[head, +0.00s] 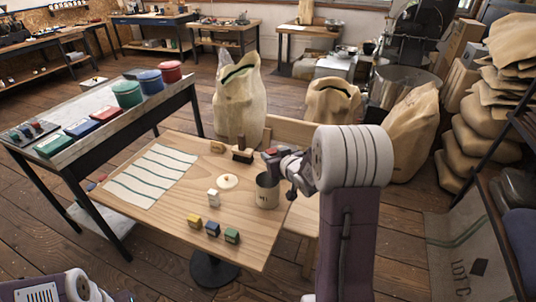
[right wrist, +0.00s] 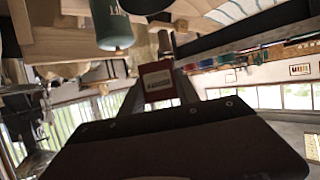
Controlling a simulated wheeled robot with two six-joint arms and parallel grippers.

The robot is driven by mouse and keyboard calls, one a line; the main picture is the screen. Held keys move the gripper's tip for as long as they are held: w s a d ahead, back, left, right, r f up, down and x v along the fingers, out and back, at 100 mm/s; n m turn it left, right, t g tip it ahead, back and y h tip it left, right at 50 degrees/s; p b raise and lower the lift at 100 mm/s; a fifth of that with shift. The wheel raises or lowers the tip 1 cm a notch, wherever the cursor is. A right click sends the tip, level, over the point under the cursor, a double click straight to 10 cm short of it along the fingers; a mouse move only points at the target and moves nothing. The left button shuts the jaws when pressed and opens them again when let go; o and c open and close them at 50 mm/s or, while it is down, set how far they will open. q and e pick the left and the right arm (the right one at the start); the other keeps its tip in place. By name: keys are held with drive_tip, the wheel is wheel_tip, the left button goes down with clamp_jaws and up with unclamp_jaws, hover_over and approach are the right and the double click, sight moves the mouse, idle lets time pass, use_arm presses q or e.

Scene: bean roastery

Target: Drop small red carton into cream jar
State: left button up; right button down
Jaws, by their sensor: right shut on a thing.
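The cream jar (head: 267,194) stands upright and open near the right side of the wooden table. A round cream lid (head: 228,181) lies on the table to its left. My right gripper (head: 271,156) is above and just behind the jar in the head view. In the right wrist view it is shut on the small red carton (right wrist: 157,80), which shows between the fingers. The carton is hard to make out in the head view. My left gripper is out of view; only part of my left arm shows at the bottom left.
Yellow (head: 194,220), blue (head: 212,229) and green (head: 232,236) cartons stand at the table's front, with a white carton (head: 213,198) behind them. A striped cloth (head: 151,176) covers the left part. A dark brown object (head: 242,155) stands at the back edge.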

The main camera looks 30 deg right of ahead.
wheel_tip(320, 180, down, 6)
drive_tip(key=b, duration=0.5)
drive_tip(key=shift+w+r, duration=0.1)
drive_tip(key=c, duration=0.8)
unclamp_jaws()
drive_tip(key=p+v, duration=0.1)
drive_tip(key=v, duration=0.8)
drive_tip(key=shift+p, duration=0.3)
